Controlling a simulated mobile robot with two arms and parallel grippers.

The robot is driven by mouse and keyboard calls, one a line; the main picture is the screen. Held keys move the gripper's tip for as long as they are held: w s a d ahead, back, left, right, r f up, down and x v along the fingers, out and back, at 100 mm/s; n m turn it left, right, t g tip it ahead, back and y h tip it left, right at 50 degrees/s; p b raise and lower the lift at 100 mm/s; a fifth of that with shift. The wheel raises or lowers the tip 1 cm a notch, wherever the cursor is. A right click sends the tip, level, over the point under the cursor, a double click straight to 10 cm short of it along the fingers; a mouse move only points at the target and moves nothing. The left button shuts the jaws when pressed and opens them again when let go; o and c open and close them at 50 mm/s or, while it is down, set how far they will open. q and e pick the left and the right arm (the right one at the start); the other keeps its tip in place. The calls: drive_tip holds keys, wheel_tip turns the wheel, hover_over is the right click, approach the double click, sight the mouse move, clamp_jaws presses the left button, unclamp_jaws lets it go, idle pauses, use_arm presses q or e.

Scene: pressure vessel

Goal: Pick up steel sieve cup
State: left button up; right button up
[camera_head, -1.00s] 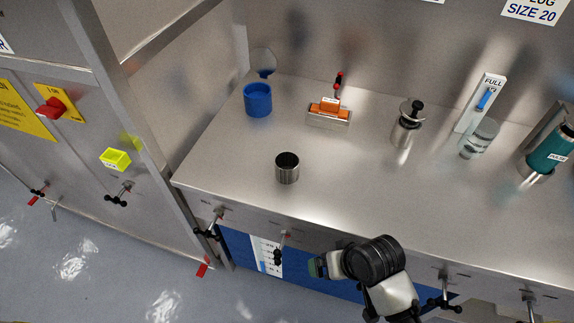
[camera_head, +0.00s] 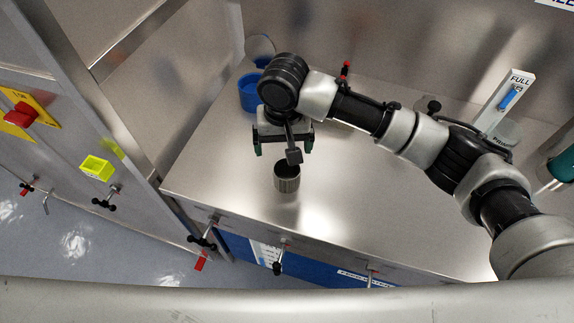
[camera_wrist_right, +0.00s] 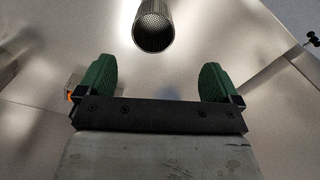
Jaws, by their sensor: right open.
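The steel sieve cup (camera_head: 287,178) stands upright on the steel bench top. In the right wrist view the cup (camera_wrist_right: 153,38) shows its open mouth and perforated inside, at the top centre beyond the fingers. My right gripper (camera_head: 283,147) hangs above and just behind the cup in the head view. In the right wrist view my right gripper (camera_wrist_right: 158,82) has its two green-padded fingers wide apart, with nothing between them. The cup is apart from the fingers. A part of the gripper slightly covers the cup's rim in the head view. My left gripper is not seen.
A blue cup (camera_head: 248,93) stands behind my right gripper, partly hidden. A gauge marked FULL (camera_head: 505,100) and a teal container (camera_head: 562,165) are at the right. Bench top around the cup is clear. Valve handles (camera_head: 203,235) stick out below the front edge.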

drive_tip(key=p, duration=0.2)
hover_over(287, 169)
drive_tip(key=s, duration=0.3)
wheel_tip(287, 169, down, 9)
drive_tip(key=shift+f, duration=0.2)
drive_tip(key=shift+w+f, duration=0.1)
drive_tip(key=shift+f, duration=0.35)
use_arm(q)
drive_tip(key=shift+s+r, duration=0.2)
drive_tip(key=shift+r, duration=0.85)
use_arm(e)
drive_tip(key=c, duration=1)
drive_tip(key=shift+r, duration=0.15)
